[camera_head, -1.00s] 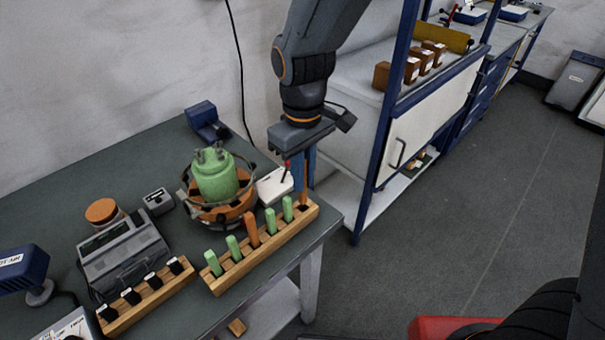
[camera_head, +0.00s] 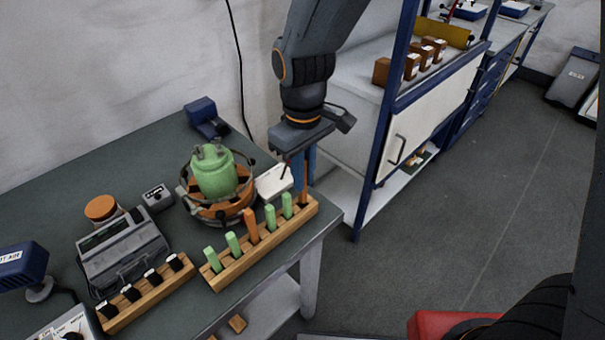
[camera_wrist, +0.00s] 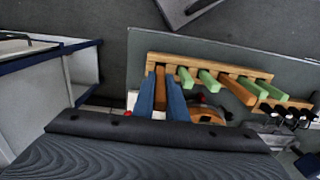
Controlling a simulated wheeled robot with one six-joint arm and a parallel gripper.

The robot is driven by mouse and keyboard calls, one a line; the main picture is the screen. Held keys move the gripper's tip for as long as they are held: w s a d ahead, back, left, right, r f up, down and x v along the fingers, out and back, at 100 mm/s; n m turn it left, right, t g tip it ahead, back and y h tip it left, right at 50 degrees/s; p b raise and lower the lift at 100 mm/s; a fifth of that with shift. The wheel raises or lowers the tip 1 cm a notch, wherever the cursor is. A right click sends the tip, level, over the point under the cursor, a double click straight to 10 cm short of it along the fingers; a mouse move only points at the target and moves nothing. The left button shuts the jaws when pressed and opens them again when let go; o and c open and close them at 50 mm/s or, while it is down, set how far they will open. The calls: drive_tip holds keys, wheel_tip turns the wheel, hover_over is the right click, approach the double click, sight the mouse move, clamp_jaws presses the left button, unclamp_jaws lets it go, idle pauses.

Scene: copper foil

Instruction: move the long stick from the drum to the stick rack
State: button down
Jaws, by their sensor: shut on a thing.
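My gripper (camera_head: 306,176) has blue fingers. It is shut on the long orange-brown stick (camera_head: 305,195) and points down over the far right end of the stick rack. The stick's lower end meets the end slot of the wooden stick rack (camera_head: 262,254); how deep it sits is hard to tell. In the wrist view the stick (camera_wrist: 160,88) is between the fingers, at the end of the rack (camera_wrist: 205,62). The rack also holds several green sticks and another orange stick (camera_head: 251,226). The drum (camera_head: 222,212), orange with a green top, stands behind the rack.
A white box (camera_head: 273,183) lies close beside my fingers. A grey device (camera_head: 125,255) and a smaller wooden rack (camera_head: 150,300) with black-topped pieces stand at the left. The table's edge and a blue-framed shelf (camera_head: 385,120) lie to the right of my gripper.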

drive_tip(key=shift+f, duration=0.45)
idle(0.5)
drive_tip(key=shift+f, duration=0.35)
drive_tip(key=shift+f+b, duration=0.3)
drive_tip(key=shift+f, duration=0.1)
drive_tip(key=c, duration=1.7)
unclamp_jaws()
drive_tip(key=shift+r+p, duration=1)
drive_tip(key=shift+r, duration=0.1)
drive_tip(key=shift+r+p, duration=2.95)
drive_tip(key=shift+r, duration=0.5)
